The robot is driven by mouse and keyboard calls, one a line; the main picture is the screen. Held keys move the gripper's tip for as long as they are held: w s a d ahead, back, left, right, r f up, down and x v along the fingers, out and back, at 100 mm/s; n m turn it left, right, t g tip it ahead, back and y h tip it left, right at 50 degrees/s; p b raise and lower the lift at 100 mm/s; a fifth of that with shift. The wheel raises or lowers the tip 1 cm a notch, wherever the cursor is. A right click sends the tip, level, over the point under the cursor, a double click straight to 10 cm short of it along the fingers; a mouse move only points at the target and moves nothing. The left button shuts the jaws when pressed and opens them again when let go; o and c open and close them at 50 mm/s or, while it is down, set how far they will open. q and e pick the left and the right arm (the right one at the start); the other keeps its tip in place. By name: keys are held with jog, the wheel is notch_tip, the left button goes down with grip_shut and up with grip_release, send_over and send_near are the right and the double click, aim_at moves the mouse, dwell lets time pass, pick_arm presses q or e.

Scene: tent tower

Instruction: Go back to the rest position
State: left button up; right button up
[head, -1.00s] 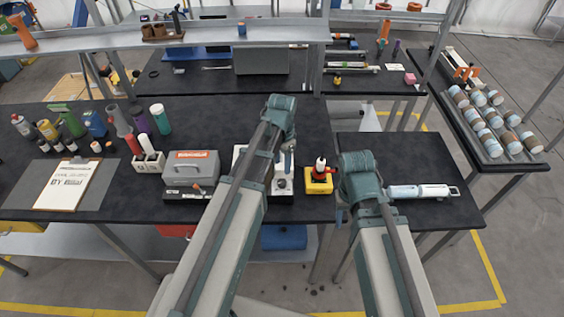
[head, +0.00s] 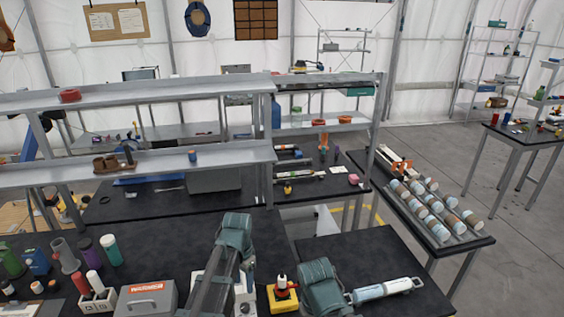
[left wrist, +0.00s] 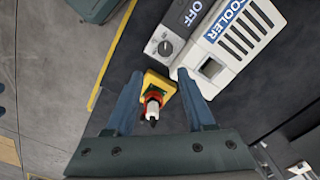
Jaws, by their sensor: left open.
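My left gripper (head: 247,274) points down at the bench, beside the white cooler unit. In the left wrist view its two blue fingers (left wrist: 160,75) are spread, with nothing held between them. A yellow block with a red and white bottle-like piece (head: 283,296) stands just right of it in the head view. The same yellow block (left wrist: 158,83) shows beyond and between the fingertips in the left wrist view. My right arm's wrist (head: 320,286) is at the bottom middle; its fingers are hidden, so their state does not show.
The cooler unit (left wrist: 232,40) is close to my left fingers. A grey case (head: 147,299) and bottles stand left on the black bench. A white tube (head: 385,290) lies beside my right wrist. A rack of cylinders (head: 432,208) is at right. A shelf (head: 150,165) spans behind.

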pick_arm(q)
jog(key=s+d+f+n+b, duration=0.1)
jog(key=s+d+f+b, duration=0.4)
jog(key=s, duration=0.2)
jog(key=s+d+f+n+y+b, duration=0.1)
jog(key=s+d+f+n+b, duration=0.1)
jog(key=s+d+f+b, duration=0.3)
jog(key=shift+s+f, duration=0.6)
jog(key=shift+s, duration=0.6)
dwell(0.4)
